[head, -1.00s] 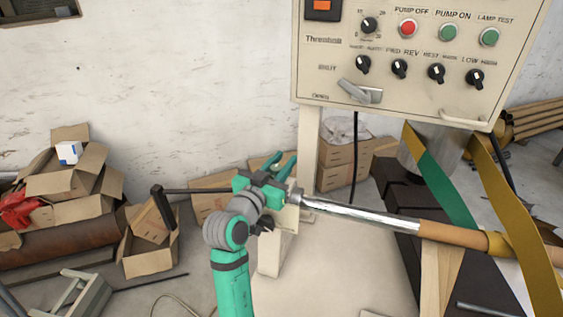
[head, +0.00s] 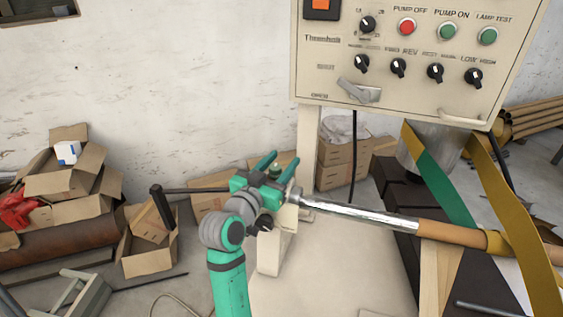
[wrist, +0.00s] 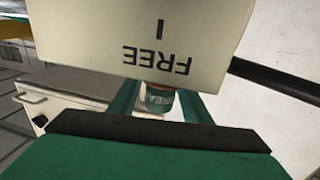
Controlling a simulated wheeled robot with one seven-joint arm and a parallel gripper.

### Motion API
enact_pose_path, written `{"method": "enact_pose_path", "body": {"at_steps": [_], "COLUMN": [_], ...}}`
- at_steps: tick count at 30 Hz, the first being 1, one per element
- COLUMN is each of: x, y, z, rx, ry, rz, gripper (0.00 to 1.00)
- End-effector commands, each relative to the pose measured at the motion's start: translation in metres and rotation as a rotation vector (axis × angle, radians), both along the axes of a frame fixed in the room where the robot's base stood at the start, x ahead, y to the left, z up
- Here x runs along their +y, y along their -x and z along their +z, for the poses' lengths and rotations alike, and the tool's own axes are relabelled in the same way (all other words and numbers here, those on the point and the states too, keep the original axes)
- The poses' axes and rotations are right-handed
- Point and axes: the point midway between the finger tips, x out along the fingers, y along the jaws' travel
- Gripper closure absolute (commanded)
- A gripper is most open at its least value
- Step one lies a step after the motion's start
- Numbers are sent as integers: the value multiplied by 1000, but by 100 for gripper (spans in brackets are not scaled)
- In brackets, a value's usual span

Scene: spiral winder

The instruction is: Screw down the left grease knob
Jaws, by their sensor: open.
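The left grease knob is a small green, round-topped knob (head: 275,170) near the left end of the shiny shaft. It also shows in the wrist view (wrist: 160,101), partly hidden under a cream housing, with light lettering on its side. My gripper (head: 286,157) is open, its two green fingers one on each side of the knob. In the wrist view my gripper (wrist: 160,106) has the knob between its fingers, with a gap visible on both sides. I cannot tell the knob's height from these views.
A cream housing marked "FREE" (wrist: 150,40) hangs close over the fingers. The shiny shaft (head: 360,211) runs right from beside my gripper. A control panel (head: 420,50) stands above right. A dark lever bar (head: 195,190) extends left. Cardboard boxes (head: 70,170) lie at left.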

Motion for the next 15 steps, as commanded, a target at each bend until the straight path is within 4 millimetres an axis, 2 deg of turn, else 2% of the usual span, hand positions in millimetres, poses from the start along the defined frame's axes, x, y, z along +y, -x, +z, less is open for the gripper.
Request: {"method": "enact_pose_path", "body": {"at_steps": [15], "x": [40], "y": [76], "z": [0], "rx": [0], "ry": [0], "rz": [3], "gripper": [56]}}
